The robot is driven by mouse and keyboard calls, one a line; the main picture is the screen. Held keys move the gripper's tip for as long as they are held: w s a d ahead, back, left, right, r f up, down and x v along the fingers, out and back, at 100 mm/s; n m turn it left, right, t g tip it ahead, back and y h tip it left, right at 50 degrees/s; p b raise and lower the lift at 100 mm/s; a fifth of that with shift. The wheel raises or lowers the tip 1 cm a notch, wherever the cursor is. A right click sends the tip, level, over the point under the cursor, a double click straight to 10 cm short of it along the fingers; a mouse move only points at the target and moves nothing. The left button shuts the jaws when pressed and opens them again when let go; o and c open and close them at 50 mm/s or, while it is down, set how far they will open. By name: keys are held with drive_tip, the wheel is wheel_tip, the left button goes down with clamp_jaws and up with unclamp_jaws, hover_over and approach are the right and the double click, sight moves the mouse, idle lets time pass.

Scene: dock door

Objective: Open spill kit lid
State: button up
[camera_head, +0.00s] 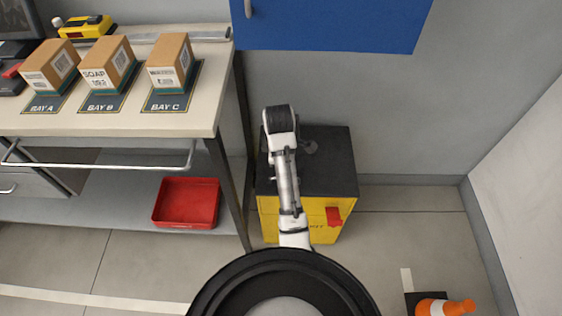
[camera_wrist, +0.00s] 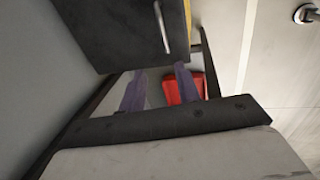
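The spill kit is a yellow box (camera_head: 268,222) with a dark lid (camera_head: 338,170), standing on the floor against the wall. The lid looks shut. A red latch (camera_head: 334,216) is on its front. The wrist view shows a dark panel that looks like the lid (camera_wrist: 115,30), with a silver bar handle (camera_wrist: 162,27) and a sliver of yellow beside it. My gripper (camera_wrist: 160,84) has two purple-grey fingers spread apart, with nothing between them; their tips are just below the handle in the picture. My arm covers part of the kit in the head view, where the fingers cannot be made out.
A workbench (camera_head: 205,118) with several boxes stands left of the kit. A red tray (camera_head: 186,203) lies on its lower shelf. A blue cabinet (camera_head: 330,22) hangs on the wall above.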

drive_tip(key=b+x, duration=0.1)
drive_tip(key=x, duration=0.3)
drive_tip(key=b+x, duration=0.1)
drive_tip(key=x, duration=0.4)
drive_tip(key=s+x, duration=0.1)
drive_tip(key=x, duration=0.4)
drive_tip(key=shift+d+f+b, duration=0.1)
drive_tip(key=shift+b, duration=0.3)
clamp_jaws()
